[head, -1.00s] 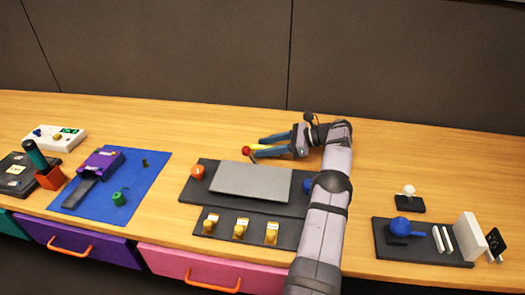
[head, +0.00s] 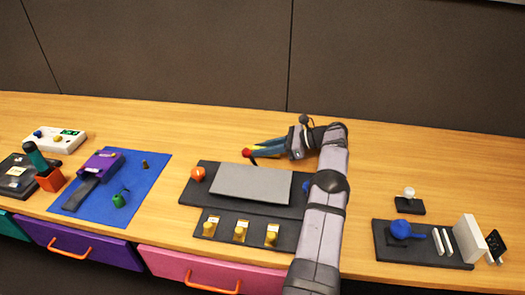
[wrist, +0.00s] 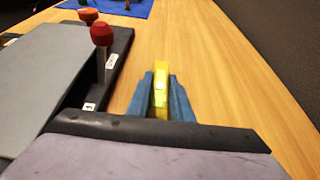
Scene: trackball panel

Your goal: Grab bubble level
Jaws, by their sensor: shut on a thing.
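The bubble level (wrist: 161,88) is a small yellow block with a paler section. In the wrist view it sits between the two blue fingers of my gripper (wrist: 161,98), which are shut on it. In the head view my gripper (head: 268,148) is behind the dark panel, low over the wooden table, its fingers pointing left. The level is mostly hidden by the fingers there. I cannot tell whether the level touches the table.
A red-knobbed lever (wrist: 102,35) stands close left of my gripper on the dark panel, beside a grey sloped plate (head: 250,184). An orange ball (head: 198,173) is at the panel's left. Bare table lies right of the gripper in the wrist view. A blue mat (head: 140,190) is farther left.

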